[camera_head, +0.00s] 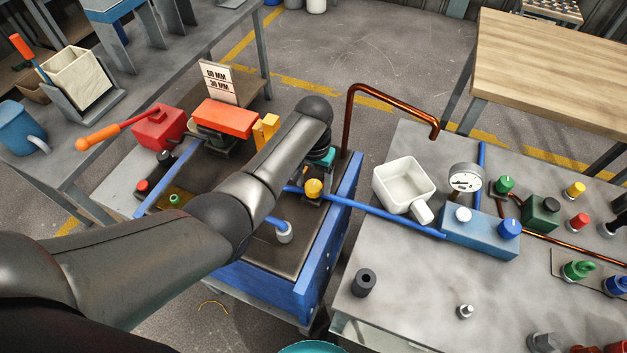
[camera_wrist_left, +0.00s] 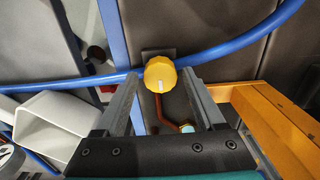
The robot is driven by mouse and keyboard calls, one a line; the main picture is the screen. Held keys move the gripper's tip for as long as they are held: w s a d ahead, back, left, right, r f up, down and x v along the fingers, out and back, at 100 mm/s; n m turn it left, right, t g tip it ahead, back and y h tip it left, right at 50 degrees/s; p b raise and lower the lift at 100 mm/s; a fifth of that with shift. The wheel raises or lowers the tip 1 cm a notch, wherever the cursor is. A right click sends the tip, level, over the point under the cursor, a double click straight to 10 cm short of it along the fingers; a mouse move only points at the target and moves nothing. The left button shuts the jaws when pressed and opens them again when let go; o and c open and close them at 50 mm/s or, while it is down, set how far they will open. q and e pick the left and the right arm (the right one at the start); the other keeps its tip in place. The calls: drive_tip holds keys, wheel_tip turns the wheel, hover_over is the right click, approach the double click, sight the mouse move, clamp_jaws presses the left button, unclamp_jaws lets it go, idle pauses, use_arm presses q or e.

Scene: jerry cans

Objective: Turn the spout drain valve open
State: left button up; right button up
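A round yellow valve knob (camera_head: 313,187) sits on a blue pipe (camera_head: 375,212) over the dark-topped blue cart. In the left wrist view, the yellow knob (camera_wrist_left: 160,73) has a short white mark on its face. My left gripper (camera_head: 319,163) points down at the knob from above. In the left wrist view, the two fingers of the gripper (camera_wrist_left: 163,78) are apart, one on each side of the knob. I cannot tell whether they touch it. My left forearm hides part of the cart top. My right gripper is not in view.
A copper spout pipe (camera_head: 392,98) bends over to the right behind the cart. A red jerry can (camera_head: 158,128) and orange block (camera_head: 226,117) lie left of my arm.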

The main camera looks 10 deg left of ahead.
use_arm(q)
clamp_jaws()
idle(0.3)
drive_tip(key=m+p, duration=0.2)
drive_tip(key=m, duration=0.1)
drive_tip(key=shift+r, duration=0.2)
drive_tip(key=m+p, duration=0.1)
drive_tip(key=m, duration=0.3)
drive_tip(key=m+p, duration=0.1)
drive_tip(key=m, duration=0.4)
drive_tip(key=shift+f, duration=0.1)
drive_tip(key=m, duration=0.6)
idle(0.6)
drive_tip(key=shift+o, duration=1.1)
unclamp_jaws()
